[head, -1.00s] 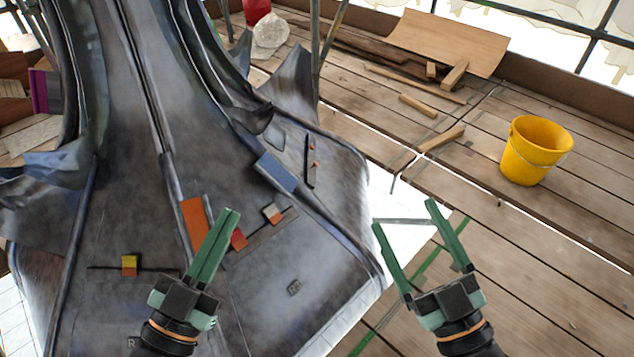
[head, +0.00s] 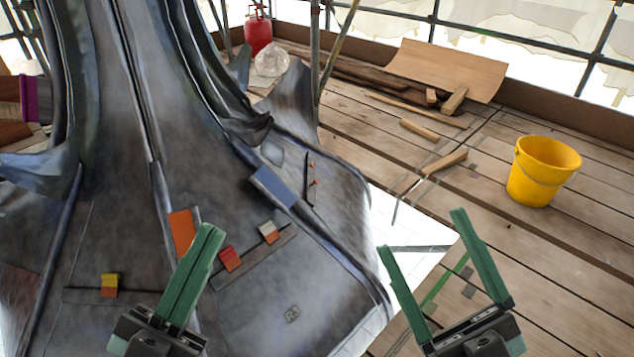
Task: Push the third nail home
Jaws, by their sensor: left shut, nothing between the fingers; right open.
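Two small red-headed nails stand out from a narrow dark strip (head: 308,190) on the right side of the grey metal spire (head: 120,190). The upper nail (head: 311,166) and the lower nail (head: 313,183) are close together. I cannot make out a third nail there or how deep each one sits. My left gripper (head: 210,232) is shut and empty, in front of the spire's lower face, left of and below the nails. My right gripper (head: 424,231) is open and empty, right of the spire, with the deck behind it.
Orange (head: 182,231), red (head: 230,258), white-and-red (head: 268,232) and yellow-and-orange (head: 109,285) tabs sit on the spire face. A blue piece (head: 273,186) lies between them and the nails.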

